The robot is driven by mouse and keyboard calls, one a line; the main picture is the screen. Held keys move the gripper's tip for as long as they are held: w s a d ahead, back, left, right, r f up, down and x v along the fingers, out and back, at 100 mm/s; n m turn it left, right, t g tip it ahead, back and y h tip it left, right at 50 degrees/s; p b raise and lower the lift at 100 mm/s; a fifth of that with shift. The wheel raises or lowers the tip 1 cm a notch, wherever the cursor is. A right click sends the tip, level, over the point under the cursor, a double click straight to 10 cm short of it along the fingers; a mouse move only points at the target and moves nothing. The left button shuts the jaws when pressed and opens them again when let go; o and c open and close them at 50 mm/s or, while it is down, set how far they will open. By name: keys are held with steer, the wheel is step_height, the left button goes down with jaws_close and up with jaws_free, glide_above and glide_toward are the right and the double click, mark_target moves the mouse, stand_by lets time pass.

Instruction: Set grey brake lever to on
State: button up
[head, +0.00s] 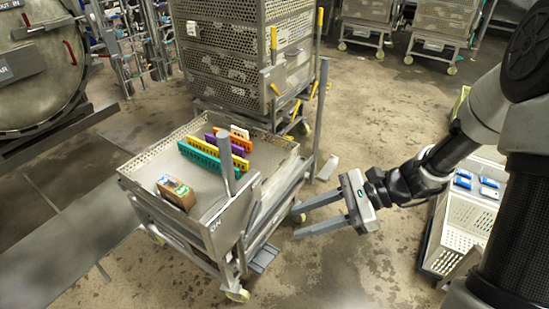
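The grey brake lever (229,165) stands nearly upright at the near right corner of the trolley (137,177). A grey plate (236,212) sits at its foot, with dark lettering that seems to read "ON" toward the plate's left end. My gripper (298,221) is to the right of the trolley and of the lever, apart from both. Its two grey fingers point left, spread open with nothing between them. The lever's lower pivot is not clear in this view.
The trolley's perforated tray holds coloured racks (207,158) and a small brown box (176,193). A stacked crate trolley (240,55) stands behind. A white crate (463,222) is at right.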

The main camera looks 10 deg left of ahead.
steer(key=w+a+f+m+t+y+b, duration=0.15)
steer(key=w+f+m+y+b, duration=0.3)
steer(key=f, duration=0.55)
steer(key=m+t+b, duration=0.1)
steer(key=m+t, duration=0.7)
steer(key=m, duration=0.4)
glide_toward(257, 212)
steer(key=shift+n+g, duration=0.35)
steer(key=x, duration=0.3)
steer(key=b+x, duration=0.1)
steer(key=x, duration=0.3)
steer(key=b+x, duration=0.1)
steer(key=x, duration=0.3)
steer(key=shift+w, duration=0.3)
jaws_close()
